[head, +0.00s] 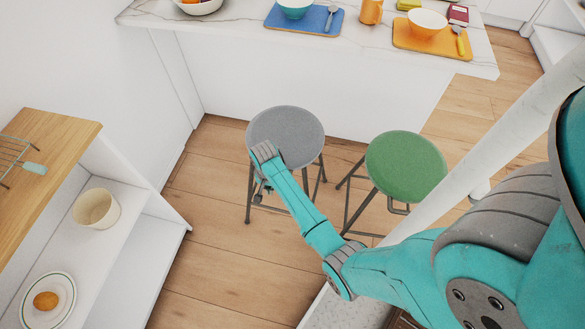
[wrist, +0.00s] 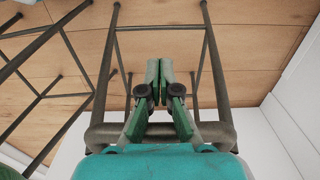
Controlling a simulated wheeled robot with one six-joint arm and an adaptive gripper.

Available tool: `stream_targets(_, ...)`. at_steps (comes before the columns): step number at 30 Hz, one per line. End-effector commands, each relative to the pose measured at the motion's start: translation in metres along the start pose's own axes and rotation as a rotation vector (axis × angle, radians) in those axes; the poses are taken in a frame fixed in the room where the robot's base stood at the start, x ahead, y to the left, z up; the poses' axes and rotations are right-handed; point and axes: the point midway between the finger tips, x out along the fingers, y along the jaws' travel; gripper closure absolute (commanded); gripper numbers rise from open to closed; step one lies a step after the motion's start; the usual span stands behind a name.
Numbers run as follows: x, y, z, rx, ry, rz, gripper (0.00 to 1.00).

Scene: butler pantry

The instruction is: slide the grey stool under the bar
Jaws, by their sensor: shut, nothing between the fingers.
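The grey stool (head: 286,132) has a round seat and dark metal legs. It stands upright on the wood floor in front of the white bar (head: 300,85), with its seat clear of the marble-look top in the picture. My gripper (head: 261,187) is low at the stool's near left side, below seat height and partly hidden by my wrist. In the wrist view my gripper (wrist: 159,68) is shut and empty, with its fingers between dark stool legs (wrist: 104,75). A thick dark bar of the frame crosses close to the gripper; I cannot tell whether they touch.
A green stool (head: 406,165) stands close to the right of the grey one. A shelf unit with a wooden top (head: 50,145) is at the left. Bowls and placemats, including a blue mat (head: 322,27), lie on the bar. Floor between shelf and stool is clear.

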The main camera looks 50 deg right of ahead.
Motion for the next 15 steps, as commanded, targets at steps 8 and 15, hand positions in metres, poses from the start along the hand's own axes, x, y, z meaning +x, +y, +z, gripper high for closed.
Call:
stream_targets(8, -0.001, -0.001, -0.019, 0.002, 0.003, -0.001, 1.0)
stream_targets(15, -0.001, -0.001, -0.031, 0.002, 0.003, -0.001, 1.0)
